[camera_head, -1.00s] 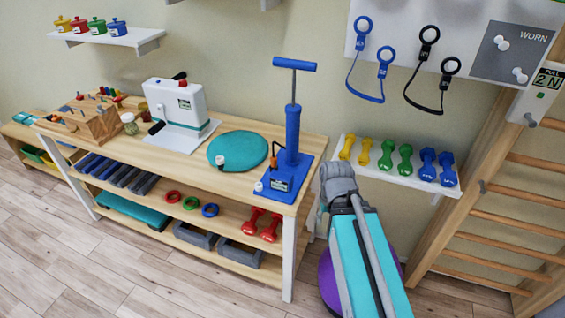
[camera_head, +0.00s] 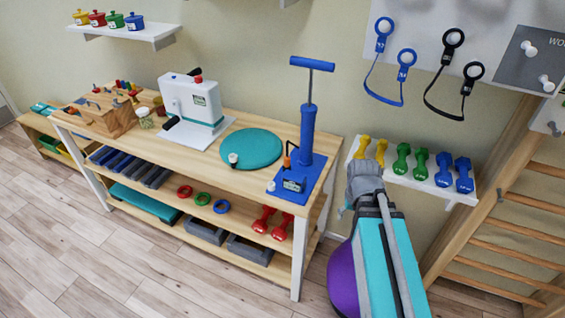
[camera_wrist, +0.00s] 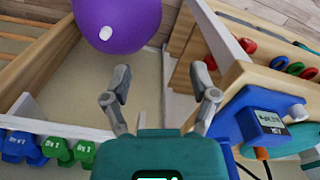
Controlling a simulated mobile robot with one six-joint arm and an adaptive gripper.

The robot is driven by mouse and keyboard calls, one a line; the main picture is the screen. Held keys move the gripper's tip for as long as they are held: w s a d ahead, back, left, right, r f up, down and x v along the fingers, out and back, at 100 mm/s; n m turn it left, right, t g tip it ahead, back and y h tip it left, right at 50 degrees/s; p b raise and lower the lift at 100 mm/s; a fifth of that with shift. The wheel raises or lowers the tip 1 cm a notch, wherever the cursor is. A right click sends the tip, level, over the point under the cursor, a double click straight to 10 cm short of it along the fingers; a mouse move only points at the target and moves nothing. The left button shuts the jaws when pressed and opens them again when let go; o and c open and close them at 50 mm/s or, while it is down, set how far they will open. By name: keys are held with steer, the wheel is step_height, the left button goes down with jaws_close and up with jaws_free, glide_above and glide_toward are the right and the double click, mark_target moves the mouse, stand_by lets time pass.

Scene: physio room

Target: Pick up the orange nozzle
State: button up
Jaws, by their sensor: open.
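The orange nozzle (camera_head: 287,159) is a small upright piece on a thin dark hose. It stands at the left side of the blue floor pump (camera_head: 307,130), over the pump's blue base plate on the workbench. In the wrist view a bit of orange, likely the nozzle (camera_wrist: 262,154), shows at the lower right beside the pump's base. My gripper (camera_wrist: 161,84) is open with nothing between its fingers. It is apart from the nozzle, off the bench's right end. In the head view my arm hides the fingers.
The workbench (camera_head: 225,177) also holds a teal disc (camera_head: 251,148), a white device (camera_head: 190,102) and a wooden block (camera_head: 100,115). A purple ball (camera_wrist: 118,22) lies on the floor beside the bench. A white shelf (camera_head: 425,185) with dumbbells is behind my arm.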

steer(key=w+r+m+p, duration=0.1)
steer(key=w+r+p, duration=0.1)
steer(key=w, duration=0.2)
step_height(320, 180, up, 12)
steer(key=m+p, duration=0.8)
steer(key=p, duration=0.3)
glide_above(287, 159)
steer(key=w, duration=0.1)
steer(key=shift+f, duration=0.15)
steer(key=shift+f, duration=0.15)
step_height(287, 159, down, 8)
steer(key=b, duration=0.8)
steer(key=shift+w+f, duration=0.15)
steer(key=shift+f, duration=0.05)
steer(key=shift+b, duration=0.3)
steer(key=shift+f+b, duration=2.5)
steer(key=shift+f, duration=0.1)
